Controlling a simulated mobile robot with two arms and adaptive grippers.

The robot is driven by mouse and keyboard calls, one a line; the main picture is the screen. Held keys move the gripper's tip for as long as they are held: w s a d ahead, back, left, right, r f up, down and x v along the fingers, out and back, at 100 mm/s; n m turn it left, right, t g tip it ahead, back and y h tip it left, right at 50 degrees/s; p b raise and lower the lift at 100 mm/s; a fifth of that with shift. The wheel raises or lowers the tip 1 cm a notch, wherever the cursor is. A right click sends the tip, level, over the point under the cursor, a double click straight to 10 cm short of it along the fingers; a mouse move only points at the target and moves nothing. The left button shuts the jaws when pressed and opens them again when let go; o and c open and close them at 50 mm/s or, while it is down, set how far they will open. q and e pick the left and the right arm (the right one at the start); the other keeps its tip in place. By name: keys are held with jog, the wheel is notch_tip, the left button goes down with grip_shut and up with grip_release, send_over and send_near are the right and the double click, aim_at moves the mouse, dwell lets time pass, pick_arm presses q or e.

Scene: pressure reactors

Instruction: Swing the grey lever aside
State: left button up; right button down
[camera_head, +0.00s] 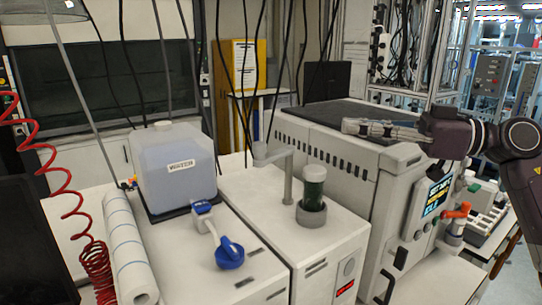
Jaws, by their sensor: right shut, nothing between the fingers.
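The grey lever (272,153) is a short horizontal arm on top of an upright grey post (288,180), on the white unit (240,190) in the middle. The arm points left from the post. Beside the post, to its right, a dark green vial with a pale cap (314,185) stands upright in a round grey holder (311,215). The lever is not over the vial. My right gripper (350,127) comes in from the right, above the larger machine, shut and empty. It is right of the lever and apart from it. My left gripper is not in view.
A larger machine with a screen (432,198) stands right of the unit. At left are a waste canister (176,165), a blue-handled valve (228,252), a paper roll (130,255) and a red coiled hose (68,190). Dark cables hang behind the lever.

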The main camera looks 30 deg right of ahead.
pick_arm(q)
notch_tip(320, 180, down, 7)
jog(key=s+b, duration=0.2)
jog(key=b, duration=0.4)
pick_arm(e)
notch_tip(320, 180, down, 6)
pick_arm(q)
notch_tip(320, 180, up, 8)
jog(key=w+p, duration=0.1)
jog(key=p, duration=0.7)
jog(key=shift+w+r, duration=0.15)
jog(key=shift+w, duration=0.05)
pick_arm(e)
jog(key=x, duration=1.4)
jog(key=shift+f, duration=0.1)
pick_arm(q)
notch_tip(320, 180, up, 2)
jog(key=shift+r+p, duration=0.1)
jog(key=shift+p, duration=1.1)
pick_arm(e)
jog(key=shift+w+a, duration=0.4)
jog(key=shift+a, duration=0.05)
